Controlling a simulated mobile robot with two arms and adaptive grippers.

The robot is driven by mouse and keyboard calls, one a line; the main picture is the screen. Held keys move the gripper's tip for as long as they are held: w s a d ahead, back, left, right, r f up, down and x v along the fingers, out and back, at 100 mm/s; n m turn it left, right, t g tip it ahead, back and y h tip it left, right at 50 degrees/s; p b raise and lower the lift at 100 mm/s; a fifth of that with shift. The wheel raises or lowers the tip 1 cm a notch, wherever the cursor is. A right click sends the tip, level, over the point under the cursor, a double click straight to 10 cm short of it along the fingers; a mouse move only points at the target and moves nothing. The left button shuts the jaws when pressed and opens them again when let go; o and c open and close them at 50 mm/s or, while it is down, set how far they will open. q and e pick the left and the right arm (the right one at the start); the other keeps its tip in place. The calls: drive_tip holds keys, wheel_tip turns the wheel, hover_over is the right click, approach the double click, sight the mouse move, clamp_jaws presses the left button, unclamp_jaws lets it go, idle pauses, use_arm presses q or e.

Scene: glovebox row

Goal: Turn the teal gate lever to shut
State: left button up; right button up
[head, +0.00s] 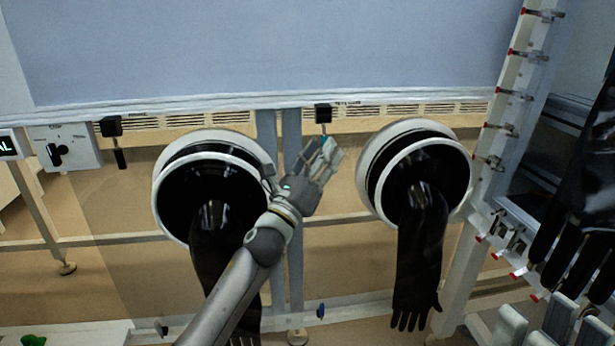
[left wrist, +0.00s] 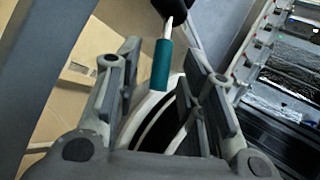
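The teal gate lever (left wrist: 161,66) shows in the left wrist view as a teal grip on a short metal stem below a black knob or block. In the head view its black mount (head: 323,113) sits on the ledge under the big panel, and the lever hangs down from it, largely hidden by my fingers. My left gripper (head: 329,158) is up at the lever between the two glove ports. In the left wrist view the fingers (left wrist: 163,85) are spread, with the teal grip between them and gaps on both sides.
Round glove ports with black gloves flank my left gripper: the left port (head: 184,150) and the right port (head: 395,137). Another black lever (head: 120,158) hangs further left, beside a grey switch box (head: 83,157). A white post (head: 506,85) with red-tipped hooks stands on the right.

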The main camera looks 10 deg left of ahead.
use_arm(q)
drive_tip(key=v, duration=1)
drive_tip(key=shift+s, duration=0.25)
drive_tip(key=shift+a+f, duration=0.1)
drive_tip(key=shift+a, duration=0.05)
drive_tip(key=shift+c, duration=0.3)
